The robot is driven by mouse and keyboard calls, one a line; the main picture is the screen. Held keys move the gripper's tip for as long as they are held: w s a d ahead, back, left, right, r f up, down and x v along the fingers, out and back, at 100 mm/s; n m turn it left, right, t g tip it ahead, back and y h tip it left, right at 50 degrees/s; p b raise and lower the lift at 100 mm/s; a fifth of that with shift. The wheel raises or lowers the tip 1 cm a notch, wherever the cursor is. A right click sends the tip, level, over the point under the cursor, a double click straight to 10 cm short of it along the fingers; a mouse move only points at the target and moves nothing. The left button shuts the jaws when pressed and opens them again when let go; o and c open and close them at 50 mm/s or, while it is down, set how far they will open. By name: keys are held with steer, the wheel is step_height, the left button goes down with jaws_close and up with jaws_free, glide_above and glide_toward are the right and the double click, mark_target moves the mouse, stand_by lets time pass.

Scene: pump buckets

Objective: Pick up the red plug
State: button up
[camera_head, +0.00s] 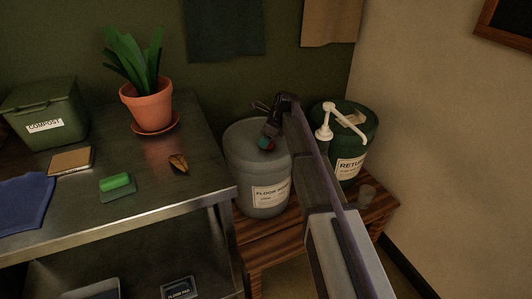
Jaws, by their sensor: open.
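My gripper (268,132) points down over the lid of the grey bucket (262,172), with its jaws open. A small red thing (270,146), which looks like the red plug, shows on the lid just below the fingertips, with a teal patch beside it. It is partly hidden by the gripper, and I cannot tell whether the fingers touch it or stand around it. The grey bucket carries a white label that seems to read "FLOOR WASH".
A dark green bucket (362,140) with a white pump (343,118) stands close on the right on the wooden bench (283,240). A small brown cup (367,193) sits in front of it. The metal table (200,192) on the left holds a potted plant (150,108) and a compost bin (42,110).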

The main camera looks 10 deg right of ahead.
steer(key=shift+f, duration=0.15)
steer(key=shift+c, duration=0.4)
steer(key=c, duration=1)
